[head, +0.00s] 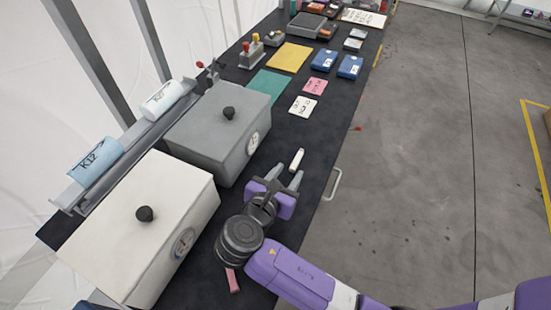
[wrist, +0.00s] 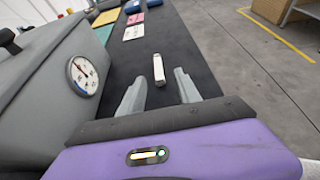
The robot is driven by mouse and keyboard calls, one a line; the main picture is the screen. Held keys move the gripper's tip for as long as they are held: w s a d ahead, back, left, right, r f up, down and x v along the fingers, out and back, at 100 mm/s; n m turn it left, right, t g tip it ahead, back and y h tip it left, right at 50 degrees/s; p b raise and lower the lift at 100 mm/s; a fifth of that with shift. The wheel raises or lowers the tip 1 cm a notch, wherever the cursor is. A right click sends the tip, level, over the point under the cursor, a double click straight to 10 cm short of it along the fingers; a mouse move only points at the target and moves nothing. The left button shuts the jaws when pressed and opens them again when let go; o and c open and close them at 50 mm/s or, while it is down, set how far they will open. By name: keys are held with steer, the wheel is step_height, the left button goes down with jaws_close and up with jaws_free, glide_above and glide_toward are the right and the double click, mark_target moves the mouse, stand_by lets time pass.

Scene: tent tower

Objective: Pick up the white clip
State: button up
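The white clip (head: 297,159) is a small, slim white piece lying on the dark table top. It also shows in the wrist view (wrist: 158,69), just beyond and between my fingertips. My gripper (head: 284,178) is purple with grey fingers. In the wrist view my gripper (wrist: 160,86) is open with its fingers spread apart, and nothing is between them. The clip looks a little ahead of the fingertips; I cannot tell their height above the table.
A grey box (head: 205,133) with a black knob and a dial stands left of the clip, and a white box (head: 130,225) stands nearer. A red-pink piece (head: 233,281) lies below my wrist. A handle (head: 333,184) sticks out from the table's right edge. Cards (head: 303,106) lie farther back.

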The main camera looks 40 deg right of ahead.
mark_target(298, 157)
steer(key=shift+w, duration=0.2)
steer(key=shift+w+d+f, duration=0.15)
steer(key=shift+w, duration=0.05)
steer(key=shift+p+x, duration=0.45)
steer(key=shift+x, duration=3.05)
steer(key=shift+s+d+r, duration=0.1)
steer(key=shift+r, duration=0.1)
jaws_close()
